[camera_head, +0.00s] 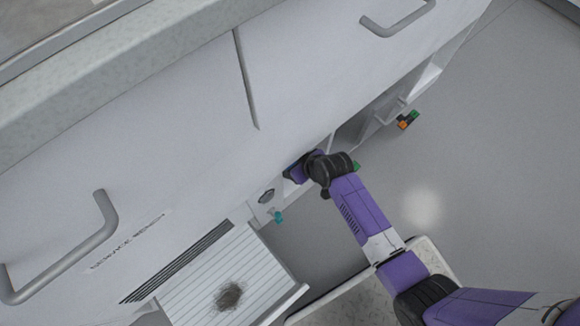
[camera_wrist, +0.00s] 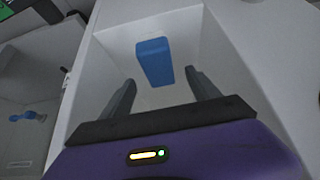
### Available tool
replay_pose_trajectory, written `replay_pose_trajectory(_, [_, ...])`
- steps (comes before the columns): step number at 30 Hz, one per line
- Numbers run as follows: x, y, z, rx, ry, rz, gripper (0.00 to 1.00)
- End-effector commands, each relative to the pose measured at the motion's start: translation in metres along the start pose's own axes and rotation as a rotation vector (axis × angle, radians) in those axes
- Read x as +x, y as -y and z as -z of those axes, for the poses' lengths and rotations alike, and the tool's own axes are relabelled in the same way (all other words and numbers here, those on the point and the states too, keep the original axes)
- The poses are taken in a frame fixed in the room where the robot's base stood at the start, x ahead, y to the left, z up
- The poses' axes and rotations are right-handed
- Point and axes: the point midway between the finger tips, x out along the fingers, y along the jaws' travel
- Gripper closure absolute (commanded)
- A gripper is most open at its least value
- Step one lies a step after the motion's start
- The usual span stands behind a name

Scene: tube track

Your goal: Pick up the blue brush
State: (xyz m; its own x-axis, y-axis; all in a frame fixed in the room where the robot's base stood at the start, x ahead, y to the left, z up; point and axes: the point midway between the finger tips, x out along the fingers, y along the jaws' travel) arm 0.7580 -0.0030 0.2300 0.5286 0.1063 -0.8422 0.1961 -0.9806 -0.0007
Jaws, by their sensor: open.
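In the wrist view a blue block-like object (camera_wrist: 154,62), which looks like the blue brush, stands in a white bin-like recess. No bristles can be made out. My gripper (camera_wrist: 160,85) is open, with its two dark fingers pointing into the recess. The blue object lies ahead of the fingertips, roughly between them and a little towards the left one; no contact shows. In the head view my gripper (camera_head: 295,170) is at the lower edge of the white cabinet, partly hidden by my wrist. The blue object cannot be made out there.
The recess has white walls (camera_wrist: 225,60) close around the fingers. A neighbouring compartment at left holds a small blue item (camera_wrist: 28,116). In the head view are a teal piece (camera_head: 278,217), an orange-green piece (camera_head: 408,120), a ribbed white panel (camera_head: 190,290) and open grey floor (camera_head: 480,150) at right.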

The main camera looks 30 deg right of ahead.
Motion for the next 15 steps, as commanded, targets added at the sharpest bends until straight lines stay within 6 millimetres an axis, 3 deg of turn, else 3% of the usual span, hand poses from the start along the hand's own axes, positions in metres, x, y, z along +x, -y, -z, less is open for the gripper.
replay_pose_trajectory(15, [0.052, -0.001, -0.002, 0.0, -0.002, -0.001, 0.29])
